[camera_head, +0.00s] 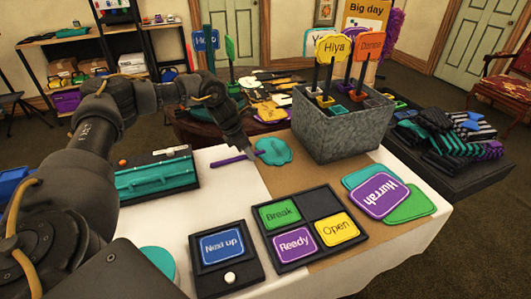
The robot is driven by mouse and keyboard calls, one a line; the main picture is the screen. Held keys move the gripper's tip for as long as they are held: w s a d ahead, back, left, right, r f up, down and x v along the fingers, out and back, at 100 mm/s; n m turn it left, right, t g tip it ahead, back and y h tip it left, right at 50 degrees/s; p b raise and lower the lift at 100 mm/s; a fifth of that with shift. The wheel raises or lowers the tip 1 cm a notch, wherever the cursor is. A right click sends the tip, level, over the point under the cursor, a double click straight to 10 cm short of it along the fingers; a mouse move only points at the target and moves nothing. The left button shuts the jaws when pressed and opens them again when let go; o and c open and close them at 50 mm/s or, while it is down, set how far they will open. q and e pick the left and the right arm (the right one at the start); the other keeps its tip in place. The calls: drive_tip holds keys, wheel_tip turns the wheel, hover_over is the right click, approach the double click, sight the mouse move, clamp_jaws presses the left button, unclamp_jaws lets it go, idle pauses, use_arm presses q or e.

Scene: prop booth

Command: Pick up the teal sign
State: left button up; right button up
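A teal sign (273,151) with a scalloped outline lies flat on the table, a purple stick (228,161) reaching left from it. My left gripper (250,152) points down at the stick, close beside the sign's left edge. Its fingertips are small and dark here, so I cannot tell whether they are open or touch the stick. My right gripper is out of view.
A grey bin (343,140) holding upright signs stands just right of the teal sign. A teal case (155,178) lies to the left. A dark tray (295,258) of word plates and stacked signs (411,207) are nearer the front. White tabletop (215,203) is clear between.

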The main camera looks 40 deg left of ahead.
use_arm(q)
drive_tip(key=shift+f, duration=0.15)
idle(0.4)
clamp_jaws()
